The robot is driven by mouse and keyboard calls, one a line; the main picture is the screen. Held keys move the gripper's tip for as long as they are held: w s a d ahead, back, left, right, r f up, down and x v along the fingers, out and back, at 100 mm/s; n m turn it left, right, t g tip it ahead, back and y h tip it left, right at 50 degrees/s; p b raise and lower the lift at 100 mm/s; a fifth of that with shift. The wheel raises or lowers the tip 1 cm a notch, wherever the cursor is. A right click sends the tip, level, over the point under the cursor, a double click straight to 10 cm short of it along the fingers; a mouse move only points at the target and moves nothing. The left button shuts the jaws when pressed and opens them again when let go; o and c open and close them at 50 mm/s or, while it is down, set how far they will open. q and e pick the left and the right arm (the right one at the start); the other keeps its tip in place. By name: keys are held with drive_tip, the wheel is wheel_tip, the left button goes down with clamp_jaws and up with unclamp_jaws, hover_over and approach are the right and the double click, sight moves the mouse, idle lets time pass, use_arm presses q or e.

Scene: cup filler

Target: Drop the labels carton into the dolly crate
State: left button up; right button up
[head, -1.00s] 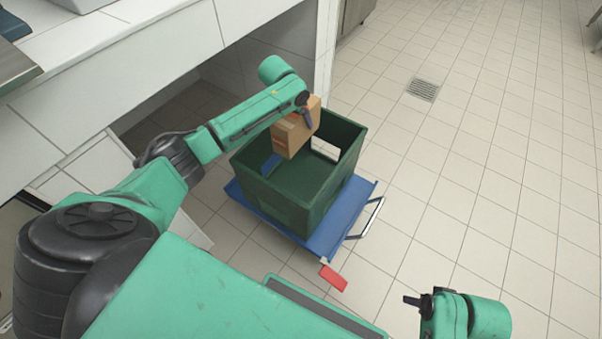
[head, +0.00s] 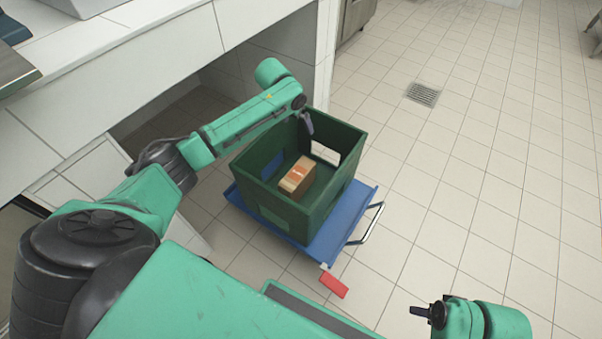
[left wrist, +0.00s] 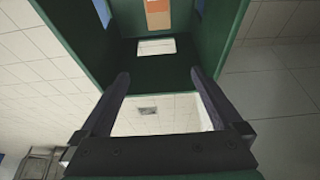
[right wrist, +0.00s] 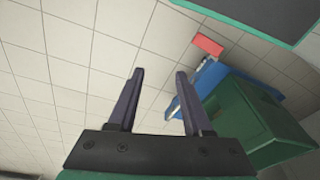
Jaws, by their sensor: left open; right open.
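Part of the carton shows at the top of the left wrist view (left wrist: 158,14). The crate stands on a blue dolly (head: 330,244). My left gripper (head: 307,128) is open and empty above the crate's back part, apart from the carton. Its two fingers show spread in the left wrist view (left wrist: 160,85). My right gripper (head: 414,309) is open and empty over the floor at the lower right. The crate also shows in the right wrist view (right wrist: 250,122).
A red piece (head: 334,286) is at the dolly's front corner. The dolly's metal handle (head: 372,222) sticks out to the right. A white counter (head: 120,65) stands at the left. The tiled floor to the right is clear around a drain grate (head: 423,94).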

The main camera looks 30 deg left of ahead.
use_arm(q)
drive_tip(key=p+v, duration=0.3)
drive_tip(key=v, duration=0.9)
use_arm(e)
wheel_tip(320, 180, down, 10)
drive_tip(key=d, duration=0.1)
drive_tip(key=shift+d+r+h, duration=0.15)
drive_tip(key=shift+r+h, duration=0.05)
drive_tip(key=shift+h, duration=0.1)
